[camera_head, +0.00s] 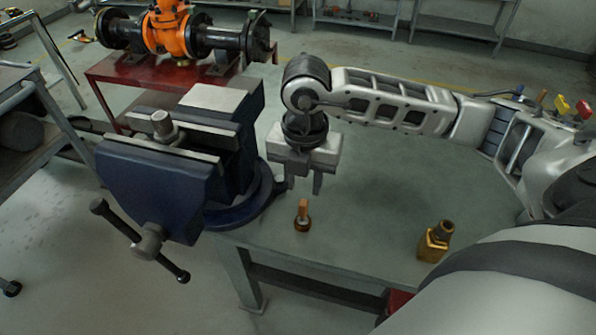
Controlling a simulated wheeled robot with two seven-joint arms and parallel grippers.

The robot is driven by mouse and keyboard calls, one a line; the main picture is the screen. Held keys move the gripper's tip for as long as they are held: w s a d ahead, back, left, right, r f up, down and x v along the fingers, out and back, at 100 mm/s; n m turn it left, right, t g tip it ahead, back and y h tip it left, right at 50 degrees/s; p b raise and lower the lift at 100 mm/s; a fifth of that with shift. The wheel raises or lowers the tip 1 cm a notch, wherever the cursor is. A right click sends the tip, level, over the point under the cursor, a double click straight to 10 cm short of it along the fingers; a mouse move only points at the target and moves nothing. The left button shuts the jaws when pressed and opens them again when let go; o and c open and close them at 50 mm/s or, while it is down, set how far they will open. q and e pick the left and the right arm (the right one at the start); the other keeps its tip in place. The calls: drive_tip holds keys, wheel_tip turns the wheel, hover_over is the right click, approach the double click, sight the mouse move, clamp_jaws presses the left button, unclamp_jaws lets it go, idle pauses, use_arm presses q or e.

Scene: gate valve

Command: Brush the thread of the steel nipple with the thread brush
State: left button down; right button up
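The steel nipple (163,124) stands upright in the jaws of the blue bench vise (165,185). The thread brush (303,217), with an orange-brown handle and a dark lower end, stands on the green workbench (375,185) to the right of the vise. My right gripper (304,183) points down above the brush, its two fingers apart with nothing between them. The fingertips appear a little above the top of the brush handle, not touching it. My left gripper is out of view.
An amber bottle (433,243) with a dark cap stands near the bench's front right. The vise handle (140,240) sticks out past the bench at the left. Behind, an orange valve (170,32) rests on a red stand (150,75). The bench middle is clear.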

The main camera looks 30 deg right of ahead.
sight(304, 202)
drive_tip(key=shift+s+f+b, duration=0.1)
drive_tip(key=shift+f+b, duration=0.4)
drive_tip(key=shift+f, duration=0.2)
wheel_tip(304, 202, down, 4)
drive_tip(key=shift+r+b, duration=0.25)
drive_tip(key=shift+b, duration=1)
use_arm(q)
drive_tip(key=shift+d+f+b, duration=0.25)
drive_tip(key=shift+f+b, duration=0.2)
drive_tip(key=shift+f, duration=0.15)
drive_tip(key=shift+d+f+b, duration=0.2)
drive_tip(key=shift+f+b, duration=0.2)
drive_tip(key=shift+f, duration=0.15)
use_arm(e)
drive_tip(key=shift+f, duration=0.95)
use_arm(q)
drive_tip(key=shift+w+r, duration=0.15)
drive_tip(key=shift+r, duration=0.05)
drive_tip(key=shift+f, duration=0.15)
use_arm(e)
clamp_jaws()
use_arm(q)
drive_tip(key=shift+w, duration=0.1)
use_arm(e)
drive_tip(key=shift+r, duration=0.15)
